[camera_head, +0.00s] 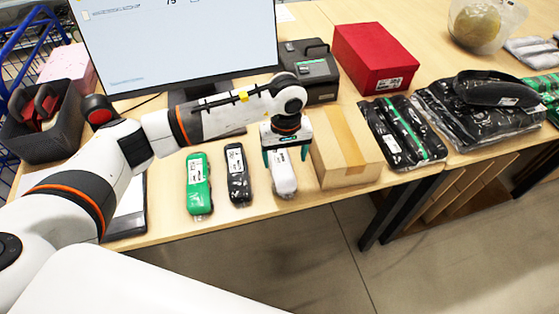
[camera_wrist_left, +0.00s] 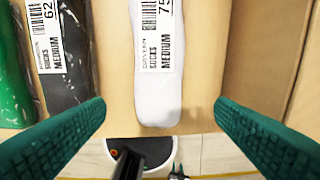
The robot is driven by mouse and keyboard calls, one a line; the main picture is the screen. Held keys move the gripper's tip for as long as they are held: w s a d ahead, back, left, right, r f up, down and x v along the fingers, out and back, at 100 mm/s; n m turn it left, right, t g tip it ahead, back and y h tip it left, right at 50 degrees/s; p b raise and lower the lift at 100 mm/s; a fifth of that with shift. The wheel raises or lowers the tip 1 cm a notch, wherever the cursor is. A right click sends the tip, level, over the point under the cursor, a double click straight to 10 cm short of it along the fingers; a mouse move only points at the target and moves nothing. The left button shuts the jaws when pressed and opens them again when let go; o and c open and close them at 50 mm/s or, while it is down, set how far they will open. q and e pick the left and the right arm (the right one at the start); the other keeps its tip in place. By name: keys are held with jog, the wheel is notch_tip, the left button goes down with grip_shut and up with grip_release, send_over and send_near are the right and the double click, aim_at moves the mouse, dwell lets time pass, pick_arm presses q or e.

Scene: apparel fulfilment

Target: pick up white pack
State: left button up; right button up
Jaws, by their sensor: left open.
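The white pack (camera_head: 284,180), a slim bag with a printed label, lies on the wooden table near its front edge. In the left wrist view the white pack (camera_wrist_left: 158,85) runs lengthwise between my fingers; its label reads socks, medium. My left gripper (camera_head: 287,160) is directly above the pack with its green fingers apart. In the left wrist view the left gripper (camera_wrist_left: 160,125) has a finger on either side of the pack, with a gap to each. The right gripper is not in view.
A black pack (camera_head: 238,172) and a green pack (camera_head: 199,184) lie to the left. A cardboard box (camera_head: 345,150) stands close on the right. A monitor (camera_head: 180,40), a label printer (camera_head: 310,68) and a red box (camera_head: 373,58) stand behind. Black bagged garments (camera_head: 402,133) lie further right.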

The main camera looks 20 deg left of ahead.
aim_at(283, 173)
pick_arm(q)
jog(key=f, duration=0.2)
jog(key=f+p, duration=0.1)
jog(key=f, duration=0.2)
jog(key=shift+s+a+f+p, duration=0.1)
jog(key=shift+s+f+p, duration=0.2)
jog(key=shift+f+p, duration=0.05)
jog(key=shift+f, duration=0.3)
jog(key=shift+c, duration=0.4)
jog(key=c, duration=1)
